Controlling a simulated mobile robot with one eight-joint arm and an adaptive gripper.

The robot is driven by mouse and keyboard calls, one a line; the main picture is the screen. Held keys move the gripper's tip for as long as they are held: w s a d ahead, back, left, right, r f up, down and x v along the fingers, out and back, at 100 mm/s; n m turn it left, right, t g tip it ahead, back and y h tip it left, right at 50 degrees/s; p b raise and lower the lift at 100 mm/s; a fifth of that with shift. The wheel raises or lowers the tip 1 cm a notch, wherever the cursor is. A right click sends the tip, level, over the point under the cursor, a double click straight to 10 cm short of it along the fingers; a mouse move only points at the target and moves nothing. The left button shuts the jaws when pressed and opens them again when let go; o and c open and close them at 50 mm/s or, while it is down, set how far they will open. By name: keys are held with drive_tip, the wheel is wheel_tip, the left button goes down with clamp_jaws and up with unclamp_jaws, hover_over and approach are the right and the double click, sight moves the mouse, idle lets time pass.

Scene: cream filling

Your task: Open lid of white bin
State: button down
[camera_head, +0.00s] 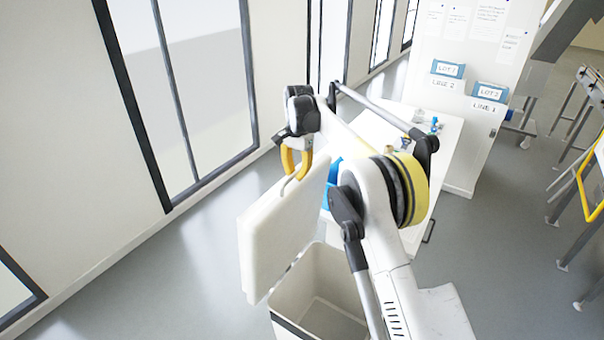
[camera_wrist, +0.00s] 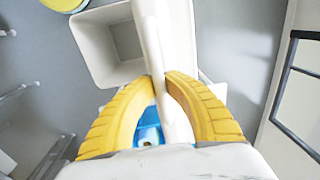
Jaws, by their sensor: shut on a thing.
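The white bin (camera_head: 318,318) stands on the floor at the bottom middle of the head view, with its mouth uncovered. Its inside also shows in the wrist view (camera_wrist: 95,50), where it looks empty. The white lid (camera_head: 282,232) stands steeply tilted up on the left side of the bin. The lid's hinge is hard to make out.
A white table (camera_head: 445,150) with small blue items stands behind my arm. A windowed wall (camera_head: 190,90) runs along the left. Grey floor between wall and bin is clear.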

drive_tip(key=c, duration=1.4)
unclamp_jaws()
drive_tip(key=shift+d, duration=0.1)
drive_tip(key=shift+r, duration=0.15)
drive_tip(key=r, duration=1.1)
drive_tip(key=shift+s+d+r, duration=0.2)
drive_tip(key=shift+r, duration=0.2)
